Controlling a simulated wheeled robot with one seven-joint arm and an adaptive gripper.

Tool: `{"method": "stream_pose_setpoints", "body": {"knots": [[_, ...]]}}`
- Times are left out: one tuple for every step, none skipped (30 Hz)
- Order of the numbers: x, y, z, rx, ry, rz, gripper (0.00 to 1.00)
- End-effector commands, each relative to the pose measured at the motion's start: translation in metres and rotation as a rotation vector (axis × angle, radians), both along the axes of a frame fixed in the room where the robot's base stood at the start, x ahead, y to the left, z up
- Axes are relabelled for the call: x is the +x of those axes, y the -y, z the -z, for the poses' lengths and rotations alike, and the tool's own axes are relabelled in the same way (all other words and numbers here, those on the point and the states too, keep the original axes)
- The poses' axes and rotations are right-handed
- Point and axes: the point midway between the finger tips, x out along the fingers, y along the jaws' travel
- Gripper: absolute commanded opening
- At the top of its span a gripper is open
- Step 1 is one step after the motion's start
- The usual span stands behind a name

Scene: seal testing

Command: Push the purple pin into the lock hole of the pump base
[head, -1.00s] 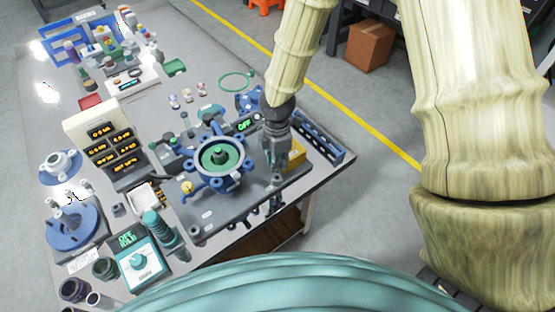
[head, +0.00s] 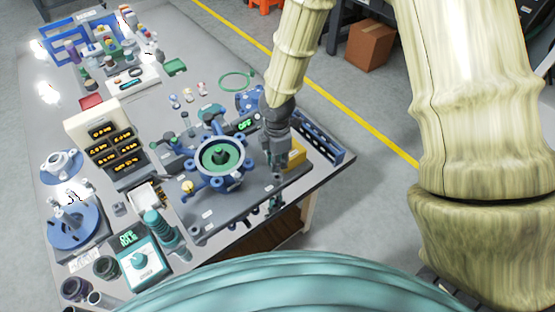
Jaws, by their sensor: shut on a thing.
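The pump base (head: 216,209) is a dark grey plate near the table's right front edge. It bears a blue round pump body (head: 221,165) with a green centre and several blue arms around it. My gripper (head: 276,174) points down over the right side of the base, right of the blue body. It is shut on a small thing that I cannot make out. I cannot pick out the purple pin or the lock hole; my gripper and arm cover that part of the base.
A yellow block (head: 294,154) and a long blue rack (head: 322,137) stand close right of my gripper. The table's middle back is fairly clear.

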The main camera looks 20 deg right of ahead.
Motion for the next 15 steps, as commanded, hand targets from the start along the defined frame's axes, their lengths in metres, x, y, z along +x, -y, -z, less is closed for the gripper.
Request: {"method": "stream_pose_setpoints", "body": {"knots": [[0.000, 0.000, 0.002, 0.000, 0.000, 0.000, 0.00], [0.000, 0.000, 0.003, 0.000, 0.000, 0.000, 0.00], [0.000, 0.000, 0.004, 0.000, -0.001, 0.000, 0.00], [0.000, 0.000, 0.005, 0.000, -0.001, 0.000, 0.00], [0.000, 0.000, 0.005, 0.000, -0.001, 0.000, 0.00], [0.000, 0.000, 0.007, 0.000, -0.001, 0.000, 0.00], [0.000, 0.000, 0.007, 0.000, -0.001, 0.000, 0.00], [0.000, 0.000, 0.008, 0.000, -0.001, 0.000, 0.00], [0.000, 0.000, 0.009, 0.000, -0.001, 0.000, 0.00], [0.000, 0.000, 0.010, 0.000, -0.001, 0.000, 0.00], [0.000, 0.000, 0.011, 0.000, -0.001, 0.000, 0.00], [0.000, 0.000, 0.012, 0.000, 0.000, 0.000, 0.00], [0.000, 0.000, 0.013, 0.000, 0.000, 0.000, 0.00], [0.000, 0.000, 0.013, 0.000, 0.000, 0.000, 0.00], [0.000, 0.000, 0.014, 0.000, 0.000, 0.000, 0.00]]}}
